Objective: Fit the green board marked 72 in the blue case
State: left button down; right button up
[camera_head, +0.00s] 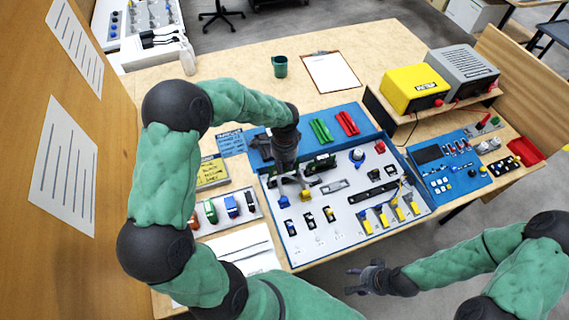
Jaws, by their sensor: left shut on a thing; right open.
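The blue case (425,209) lies open on the table, its grey panel (330,228) carrying several small parts. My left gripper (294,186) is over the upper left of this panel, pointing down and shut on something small. The held thing is mostly hidden by the fingers, and I cannot tell whether it touches the panel. A dark green board (321,163) stands just right of the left gripper, at the panel's back edge. No number 72 is readable at this size. My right gripper (362,278) is open and empty, in front of the table's front edge.
A yellow box (413,88) and a grey box (463,68) stand on a shelf at right. A blue control panel (446,170) is right of the case. A green cup (280,66) and clipboard (331,72) are farther back.

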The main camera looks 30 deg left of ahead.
pick_arm(q)
jog(key=shift+f+b, duration=1.85)
jog(key=shift+f, duration=1)
dwell(0.3)
jog(key=c, duration=0.7)
grip_release()
jog(key=shift+o, duration=0.2)
jog(key=shift+r, duration=0.1)
jog(key=shift+r+p, duration=2.8)
jog(key=shift+r, duration=0.7)
jog(key=shift+f, duration=0.1)
